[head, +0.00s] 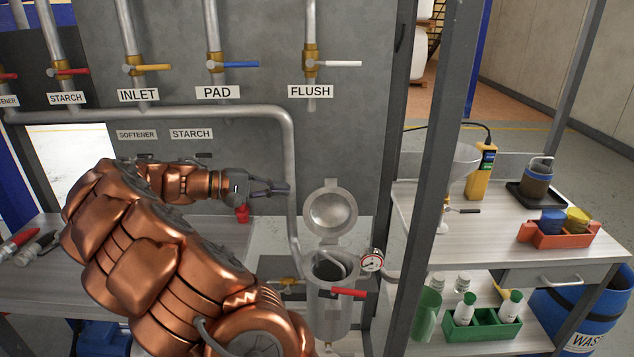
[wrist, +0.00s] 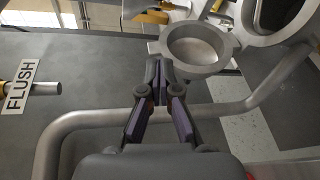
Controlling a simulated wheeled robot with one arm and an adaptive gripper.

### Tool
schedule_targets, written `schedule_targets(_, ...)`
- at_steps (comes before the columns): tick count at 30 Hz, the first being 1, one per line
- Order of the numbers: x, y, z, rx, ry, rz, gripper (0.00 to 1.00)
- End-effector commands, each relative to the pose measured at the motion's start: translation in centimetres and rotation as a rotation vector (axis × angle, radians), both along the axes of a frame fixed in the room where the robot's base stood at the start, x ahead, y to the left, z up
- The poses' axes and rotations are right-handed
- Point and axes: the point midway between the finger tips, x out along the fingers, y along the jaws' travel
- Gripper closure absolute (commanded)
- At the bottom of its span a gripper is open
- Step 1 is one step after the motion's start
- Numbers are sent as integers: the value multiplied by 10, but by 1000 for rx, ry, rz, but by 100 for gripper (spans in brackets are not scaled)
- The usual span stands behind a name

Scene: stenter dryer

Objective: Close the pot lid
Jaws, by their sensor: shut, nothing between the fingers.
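The pot (head: 329,290) is a grey metal cylinder standing below and to the right of my gripper in the head view. Its round lid (head: 331,210) is hinged at the back and stands open, upright, with its hollow inside facing me. The pot mouth shows a curved metal piece inside. My gripper (head: 288,189) is shut and empty, pointing right, just left of the lid and apart from it. In the wrist view my gripper (wrist: 160,68) shows with its fingertips together, near the lid (wrist: 198,52); the pot's rim (wrist: 285,28) lies at the top right.
A bent grey pipe (head: 293,150) runs down close behind my gripper. A gauge (head: 372,261) and red-handled valve (head: 348,293) sit on the pot's right. A dark post (head: 440,150) stands between the pot and the right-hand bench (head: 480,222). Labelled valves line the panel above.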

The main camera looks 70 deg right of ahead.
Motion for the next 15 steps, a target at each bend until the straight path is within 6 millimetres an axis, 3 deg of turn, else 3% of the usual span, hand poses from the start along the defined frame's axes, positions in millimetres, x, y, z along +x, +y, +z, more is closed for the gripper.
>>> schedule_targets(6,20,-37,-16,-65,88,19,100)
schedule_targets(15,24,-53,-22,-89,119,32,100)
